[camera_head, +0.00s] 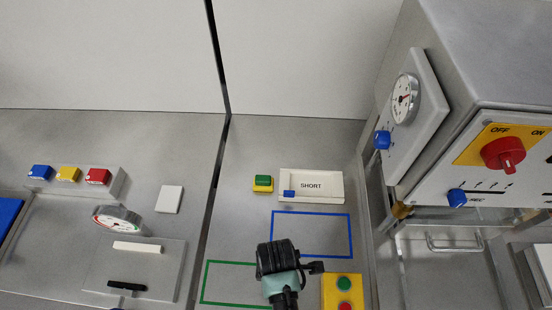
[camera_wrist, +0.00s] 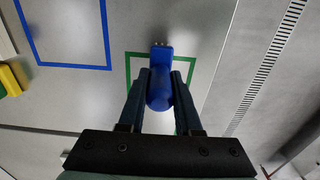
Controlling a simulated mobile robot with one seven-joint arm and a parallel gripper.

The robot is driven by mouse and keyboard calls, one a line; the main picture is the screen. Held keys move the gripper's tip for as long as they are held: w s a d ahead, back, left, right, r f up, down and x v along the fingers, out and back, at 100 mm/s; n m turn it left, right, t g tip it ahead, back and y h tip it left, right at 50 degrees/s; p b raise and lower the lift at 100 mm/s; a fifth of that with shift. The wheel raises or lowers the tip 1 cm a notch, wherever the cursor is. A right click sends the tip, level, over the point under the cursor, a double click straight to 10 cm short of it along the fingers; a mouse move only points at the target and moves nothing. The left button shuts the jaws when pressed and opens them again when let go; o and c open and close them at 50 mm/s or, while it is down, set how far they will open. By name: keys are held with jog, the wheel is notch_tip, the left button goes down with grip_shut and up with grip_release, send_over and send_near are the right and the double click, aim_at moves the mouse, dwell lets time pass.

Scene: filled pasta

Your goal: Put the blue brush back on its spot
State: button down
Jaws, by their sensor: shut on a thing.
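In the wrist view the blue brush (camera_wrist: 160,92) is between the two dark fingers of my gripper (camera_wrist: 161,78), which are shut on it. The brush's far end points over the green outline (camera_wrist: 128,72); its height above the surface is hard to tell. The blue outline (camera_wrist: 108,35) is to the left and looks empty. In the head view my gripper (camera_head: 278,262) is over the right part of the green outline (camera_head: 206,282), just below the blue outline (camera_head: 350,232). The brush is hidden beneath my gripper there.
A yellow box with green and red buttons (camera_head: 342,291) stands close to the right of my gripper. Behind are a tray marked SHORT (camera_head: 325,186) and a yellow block with a green top (camera_head: 263,184). A metal machine (camera_head: 470,130) is at the right.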

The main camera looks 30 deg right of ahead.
jog(key=shift+f, duration=0.15)
jog(key=c, duration=0.6)
grip_release()
notch_tip(320, 180, up, 12)
jog(key=shift+r+b, duration=0.2)
jog(key=shift+b, duration=0.1)
